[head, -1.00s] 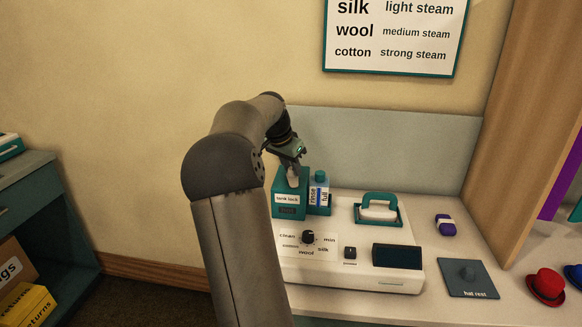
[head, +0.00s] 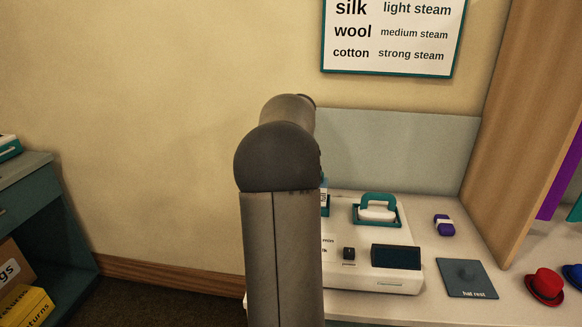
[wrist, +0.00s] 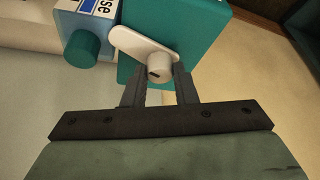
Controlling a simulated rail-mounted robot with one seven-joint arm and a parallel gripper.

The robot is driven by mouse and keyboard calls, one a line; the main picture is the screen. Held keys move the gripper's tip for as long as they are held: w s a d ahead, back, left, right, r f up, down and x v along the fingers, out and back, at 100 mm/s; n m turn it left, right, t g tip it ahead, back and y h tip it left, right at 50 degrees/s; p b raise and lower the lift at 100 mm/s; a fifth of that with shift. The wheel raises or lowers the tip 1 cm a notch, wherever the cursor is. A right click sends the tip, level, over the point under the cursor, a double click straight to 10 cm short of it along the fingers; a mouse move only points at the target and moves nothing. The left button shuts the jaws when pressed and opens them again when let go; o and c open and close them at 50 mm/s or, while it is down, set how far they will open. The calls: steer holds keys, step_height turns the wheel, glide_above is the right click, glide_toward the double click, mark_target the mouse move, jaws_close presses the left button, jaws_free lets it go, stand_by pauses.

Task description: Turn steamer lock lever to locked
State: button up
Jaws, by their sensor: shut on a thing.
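The lock lever (wrist: 138,42) is a white, rounded arm with a round knob, mounted on the teal tank box (wrist: 195,25) in the wrist view. Its arm slants toward the upper left, partly over the edge beside the blue bottle. My gripper (wrist: 158,72) is shut on the knob at the lever's lower end, one finger on each side. In the head view my own arm hides the lever, the gripper and the tank box. Which lever position counts as locked cannot be read here.
A rinse bottle with a teal cap (wrist: 83,47) stands close beside the box. On the steamer base, a teal-handled iron (head: 377,208) and a dark display (head: 397,257) show. A hat rest pad (head: 468,278) and red hat (head: 545,287) are to the right.

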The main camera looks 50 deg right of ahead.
steer(key=n, duration=0.2)
steer(key=n+y, duration=0.1)
steer(key=n, duration=0.1)
steer(key=shift+d+n+t+y, duration=0.15)
steer(key=shift+n+t+y, duration=0.15)
steer(key=shift+t, duration=0.1)
steer(key=shift+s, duration=0.1)
steer(key=o, duration=1)
steer(key=p+v, duration=0.1)
steer(key=v, duration=1.6)
steer(key=shift+r, duration=0.15)
